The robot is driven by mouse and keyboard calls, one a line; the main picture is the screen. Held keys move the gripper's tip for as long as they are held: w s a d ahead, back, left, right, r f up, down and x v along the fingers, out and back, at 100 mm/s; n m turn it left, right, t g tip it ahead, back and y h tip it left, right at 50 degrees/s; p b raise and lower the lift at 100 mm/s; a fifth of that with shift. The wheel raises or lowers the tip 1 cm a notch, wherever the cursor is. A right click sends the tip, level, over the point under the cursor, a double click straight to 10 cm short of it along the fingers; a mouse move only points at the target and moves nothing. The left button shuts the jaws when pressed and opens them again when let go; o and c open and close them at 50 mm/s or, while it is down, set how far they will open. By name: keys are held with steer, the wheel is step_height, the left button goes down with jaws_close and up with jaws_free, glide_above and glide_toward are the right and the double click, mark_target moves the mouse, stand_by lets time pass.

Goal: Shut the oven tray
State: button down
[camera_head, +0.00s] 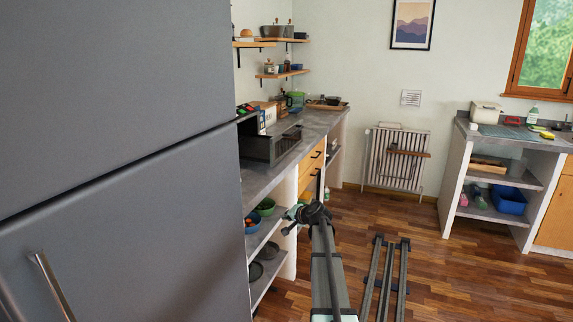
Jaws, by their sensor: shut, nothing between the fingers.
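A dark oven (285,147) sits on the grey counter left of centre, just beyond the fridge edge. Its front faces right, toward the room. A dark box-like part shows at its near side; at this size I cannot tell the tray from the oven body, nor how far out the tray stands. My gripper (288,222) is shut and empty at the end of my arm, low in front of the counter's shelves. It is below the oven and to its right in the picture, apart from it. My arm partly hides the gripper's fingers.
A large grey fridge (120,90) fills the left and hides part of the counter (320,122). Open shelves with bowls (265,207) lie below. Wooden drawers (311,160) stand farther along. Floor rails (386,275) run beside my arm. The floor to the right is clear.

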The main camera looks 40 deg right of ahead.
steer(key=w+d+r+m+t+h, duration=0.2)
steer(key=w+d+r+m+t, duration=0.15)
steer(key=d+r, duration=0.45)
steer(key=w+d+r+m+t+h, duration=0.2)
steer(key=d+r+m, duration=0.25)
steer(key=r, duration=0.75)
glide_toward(283, 147)
steer(key=w+d, duration=0.3)
steer(key=d, duration=0.1)
steer(key=w+a, duration=0.2)
steer(key=shift+w+a+n+p, duration=0.1)
steer(key=shift+w+n+p, duration=0.2)
steer(key=shift+p, duration=0.1)
steer(key=shift+w+a, duration=0.2)
steer(key=shift+w, duration=0.1)
